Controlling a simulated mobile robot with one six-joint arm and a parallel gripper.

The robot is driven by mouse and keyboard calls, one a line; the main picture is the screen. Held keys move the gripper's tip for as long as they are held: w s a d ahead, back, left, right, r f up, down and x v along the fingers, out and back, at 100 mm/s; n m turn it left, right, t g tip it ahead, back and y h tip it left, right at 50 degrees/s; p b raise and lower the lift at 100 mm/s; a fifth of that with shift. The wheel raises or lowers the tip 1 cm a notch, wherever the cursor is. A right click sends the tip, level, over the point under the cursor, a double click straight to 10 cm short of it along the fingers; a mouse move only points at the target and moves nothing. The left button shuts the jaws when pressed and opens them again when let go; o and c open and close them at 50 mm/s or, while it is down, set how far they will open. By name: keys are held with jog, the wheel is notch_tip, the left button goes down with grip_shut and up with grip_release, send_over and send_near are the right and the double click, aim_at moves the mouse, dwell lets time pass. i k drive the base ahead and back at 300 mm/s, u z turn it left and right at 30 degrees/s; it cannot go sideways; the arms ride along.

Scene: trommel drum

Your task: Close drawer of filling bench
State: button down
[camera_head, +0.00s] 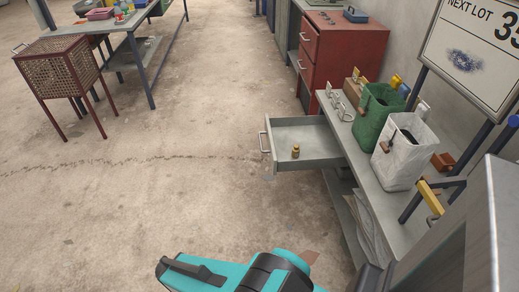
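The filling bench (362,172) is a long grey bench along the right side. Its grey drawer (315,153) is pulled out toward the left, into the open floor. The drawer's pale bar handle (263,142) is on its left-hand front panel. A small brass-coloured piece (295,152) stands inside the drawer, near its near side. My teal and black arm shows at the bottom edge, below and apart from the drawer. My gripper's fingers are not visible.
A green bag (375,115) and a white sack (403,150) stand on the bench. A red cabinet (335,50) stands behind it. A mesh cage stand (62,70) and a worktable (140,45) are at upper left. The floor left of the drawer is clear.

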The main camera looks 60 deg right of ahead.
aim_at(320, 148)
jog(key=z, duration=0.15)
jog(key=i, duration=0.95)
jog(key=u, duration=0.1)
